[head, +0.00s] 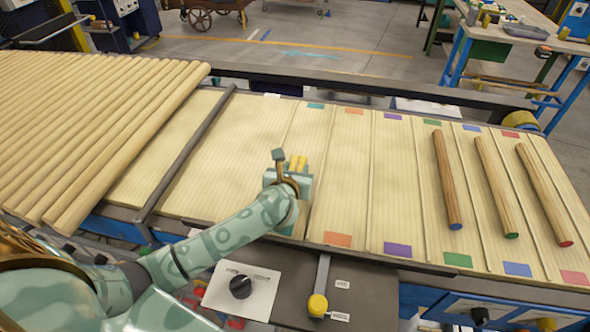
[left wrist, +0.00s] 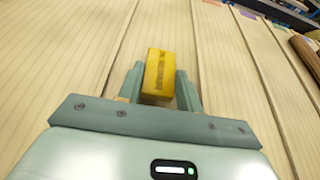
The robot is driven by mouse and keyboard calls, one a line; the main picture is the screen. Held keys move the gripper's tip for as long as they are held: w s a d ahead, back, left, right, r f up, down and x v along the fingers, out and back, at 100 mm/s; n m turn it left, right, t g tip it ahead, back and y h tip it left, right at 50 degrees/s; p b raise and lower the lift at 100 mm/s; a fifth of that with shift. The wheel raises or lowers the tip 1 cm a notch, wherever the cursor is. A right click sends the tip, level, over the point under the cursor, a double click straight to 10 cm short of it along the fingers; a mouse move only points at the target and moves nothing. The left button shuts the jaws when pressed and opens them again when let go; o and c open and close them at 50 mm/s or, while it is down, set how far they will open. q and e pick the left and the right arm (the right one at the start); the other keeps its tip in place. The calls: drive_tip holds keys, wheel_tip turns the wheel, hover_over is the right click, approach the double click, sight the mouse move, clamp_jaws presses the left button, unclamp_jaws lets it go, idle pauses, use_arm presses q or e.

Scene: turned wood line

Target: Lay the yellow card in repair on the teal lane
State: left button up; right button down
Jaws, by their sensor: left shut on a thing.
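The yellow card (head: 299,162) is a small yellow block with dark lettering, and it shows clearly in the left wrist view (left wrist: 158,76). My left gripper (head: 297,168) is shut on it, one finger on each side, also in the left wrist view (left wrist: 160,88). The teal lane (head: 314,125) is a bare pale strip with a teal tag (head: 316,105) at its far end. The card appears over this lane; I cannot tell whether it touches the surface. My arm hides much of the lane's near end. My right gripper is out of view.
Lanes tagged orange (head: 338,239), purple (head: 397,250), green, blue and red lie to the right. Wooden rods lie on the green (head: 446,180), blue (head: 497,187) and red (head: 545,194) lanes. Many rods (head: 90,120) fill the left, beside a dark bar (head: 187,150). A lever (head: 319,290) stands in front.

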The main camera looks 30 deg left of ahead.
use_arm(q)
drive_tip(key=shift+f, duration=0.15)
drive_tip(key=o, duration=1)
drive_tip(key=shift+c, duration=0.2)
drive_tip(key=shift+s+r, duration=0.15)
drive_tip(key=shift+r, duration=0.1)
drive_tip(key=p+v, duration=0.1)
drive_tip(key=v, duration=1)
drive_tip(key=shift+s+r+p, duration=0.2)
drive_tip(key=shift+s+p, duration=0.1)
